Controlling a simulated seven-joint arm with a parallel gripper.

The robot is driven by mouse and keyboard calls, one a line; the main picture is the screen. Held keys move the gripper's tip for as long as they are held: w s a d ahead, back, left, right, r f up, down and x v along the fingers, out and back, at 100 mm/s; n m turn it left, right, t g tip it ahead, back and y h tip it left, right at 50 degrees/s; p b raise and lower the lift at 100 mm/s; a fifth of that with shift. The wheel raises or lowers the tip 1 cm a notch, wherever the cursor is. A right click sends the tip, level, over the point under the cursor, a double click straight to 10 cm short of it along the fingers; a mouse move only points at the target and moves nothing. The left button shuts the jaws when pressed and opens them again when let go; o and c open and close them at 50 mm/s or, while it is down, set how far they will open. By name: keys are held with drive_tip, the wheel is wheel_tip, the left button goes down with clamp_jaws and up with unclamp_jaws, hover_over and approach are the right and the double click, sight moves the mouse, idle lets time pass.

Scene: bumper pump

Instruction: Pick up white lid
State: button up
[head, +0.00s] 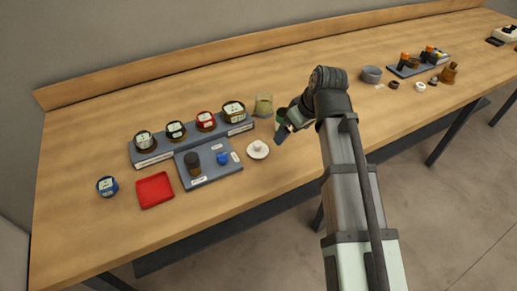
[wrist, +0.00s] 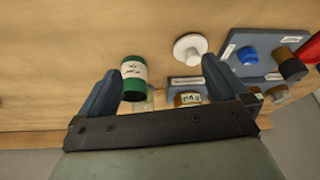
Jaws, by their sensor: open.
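The white lid (head: 257,149) lies on the wooden table, right of the grey tray, a round disc with a raised knob. It also shows in the wrist view (wrist: 190,47), just beyond the tip of the right finger. My gripper (head: 286,133) is over the table to the right of the lid. In the wrist view my gripper (wrist: 160,80) is open, its two fingers wide apart. A green jar with a white label (wrist: 133,78) shows between the fingers, nearer the left one; I cannot tell its distance from them. Nothing is held.
A grey tray (head: 206,179) holds a dark jar (head: 192,163) and a blue piece (head: 222,158). A raised grey rack (head: 160,154) holds several labelled jars behind it. A red tray (head: 168,204) and a blue jar (head: 107,186) are at left. A tan cup (head: 263,104) stands behind the lid.

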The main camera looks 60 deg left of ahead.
drive_tip(key=n, duration=0.1)
approach(258, 144)
wheel_tip(258, 144, up, 3)
drive_tip(key=w+d, duration=0.2)
drive_tip(key=x, duration=0.6)
drive_tip(key=s+x, duration=0.1)
drive_tip(key=x, duration=0.2)
drive_tip(key=shift+a+r, duration=0.2)
drive_tip(key=shift+a, duration=0.1)
drive_tip(key=shift+n, duration=0.3)
drive_tip(key=shift+s+x, duration=0.15)
drive_tip(key=shift+x, duration=1.15)
drive_tip(key=shift+s+x, duration=0.1)
drive_tip(key=shift+x, duration=1.2)
drive_tip(key=shift+a+r, duration=0.1)
drive_tip(key=shift+c, duration=0.3)
drive_tip(key=c, duration=1)
